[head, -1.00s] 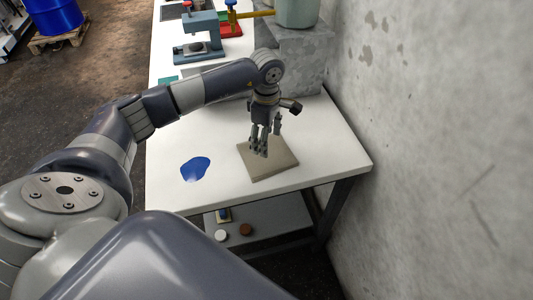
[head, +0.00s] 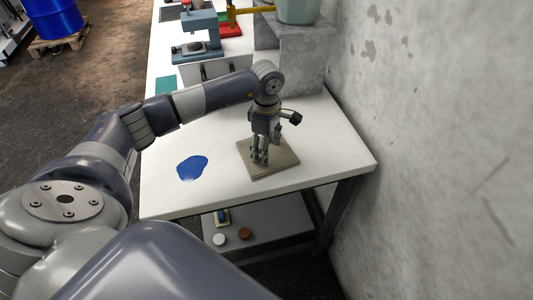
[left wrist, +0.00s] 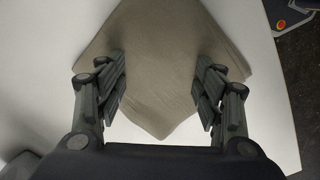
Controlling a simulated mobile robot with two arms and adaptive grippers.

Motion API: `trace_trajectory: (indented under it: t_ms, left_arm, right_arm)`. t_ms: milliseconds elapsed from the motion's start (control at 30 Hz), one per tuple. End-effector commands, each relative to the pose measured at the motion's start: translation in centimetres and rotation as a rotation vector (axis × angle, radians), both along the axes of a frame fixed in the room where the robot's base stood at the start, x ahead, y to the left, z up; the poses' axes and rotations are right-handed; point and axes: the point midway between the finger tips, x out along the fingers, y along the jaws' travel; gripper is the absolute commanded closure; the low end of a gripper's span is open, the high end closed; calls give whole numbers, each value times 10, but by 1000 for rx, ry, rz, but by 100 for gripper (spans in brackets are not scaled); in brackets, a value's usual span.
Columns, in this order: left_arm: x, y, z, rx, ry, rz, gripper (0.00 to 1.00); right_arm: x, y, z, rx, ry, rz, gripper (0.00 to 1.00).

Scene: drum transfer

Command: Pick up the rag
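The rag (head: 277,168) is a flat, square, beige-brown cloth lying on the white table near its front right. In the left wrist view the rag (left wrist: 160,60) lies under and between my fingers. My left gripper (head: 261,162) points down over the rag. In the left wrist view my left gripper (left wrist: 160,90) has its fingers spread wide apart with nothing gripped between them. I cannot tell whether the fingertips touch the cloth. My right gripper is not in view.
A blue flat patch (head: 192,167) lies on the white table (head: 215,198) left of the rag. A grey block (head: 292,58) and a press-like machine (head: 197,37) stand farther back. A concrete wall (head: 440,130) bounds the right side. A lower shelf (head: 265,222) holds small items.

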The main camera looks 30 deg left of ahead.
Motion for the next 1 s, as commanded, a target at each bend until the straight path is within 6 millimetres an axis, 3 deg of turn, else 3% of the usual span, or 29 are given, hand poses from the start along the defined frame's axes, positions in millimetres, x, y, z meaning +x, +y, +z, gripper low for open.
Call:
trace_trajectory:
  t_ms: [67,467,767,867,1000]
  left_arm:
    - [-1,0,-2,0,3,0,53]
    - [-2,0,-4,2,7,0,99]
    - [-3,0,-4,2,10,-1,100]
    - [-2,0,10,3,8,-1,100]
    - [-1,0,42,1,4,-2,100]
  right_arm:
    - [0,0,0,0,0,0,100]
    - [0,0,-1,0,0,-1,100]
    - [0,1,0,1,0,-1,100]
    - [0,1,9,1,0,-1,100]
    - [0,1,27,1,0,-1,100]
